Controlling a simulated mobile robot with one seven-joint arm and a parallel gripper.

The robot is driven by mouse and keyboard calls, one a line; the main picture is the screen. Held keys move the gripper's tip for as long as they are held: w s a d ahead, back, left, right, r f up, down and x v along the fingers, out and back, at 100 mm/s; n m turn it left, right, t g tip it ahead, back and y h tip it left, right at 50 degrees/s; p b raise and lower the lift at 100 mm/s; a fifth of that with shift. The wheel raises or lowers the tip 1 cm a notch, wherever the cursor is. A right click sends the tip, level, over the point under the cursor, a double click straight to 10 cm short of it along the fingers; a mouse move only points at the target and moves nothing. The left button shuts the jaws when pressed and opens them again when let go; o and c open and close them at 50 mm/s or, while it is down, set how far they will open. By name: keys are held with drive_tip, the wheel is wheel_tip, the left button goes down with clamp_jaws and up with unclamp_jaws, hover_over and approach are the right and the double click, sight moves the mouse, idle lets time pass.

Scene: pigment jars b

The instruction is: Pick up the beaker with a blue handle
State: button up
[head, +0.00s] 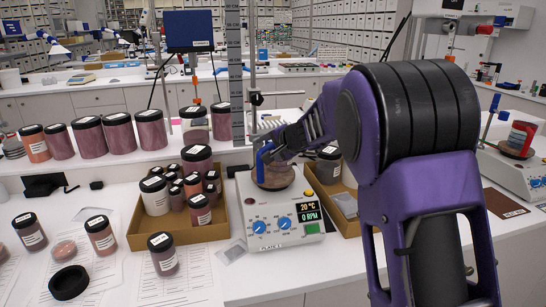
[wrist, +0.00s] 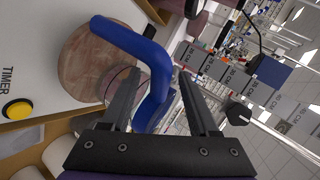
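In the wrist view, the blue handle (wrist: 152,62) loops from the beaker (wrist: 90,62) into the space between my fingers. My gripper (head: 268,150) is at the handle. In the wrist view, the fingers of my gripper (wrist: 160,95) are apart, with the handle between them and a gap by the right finger. My gripper partly hides the beaker in the head view.
A cardboard tray (head: 215,228) with several pigment jars is left of the hot plate; another tray (head: 335,195) is right of it. A metal stand (head: 252,90) rises behind. A second, red vessel (head: 519,140) is on another plate at far right.

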clamp_jaws()
idle(1.2)
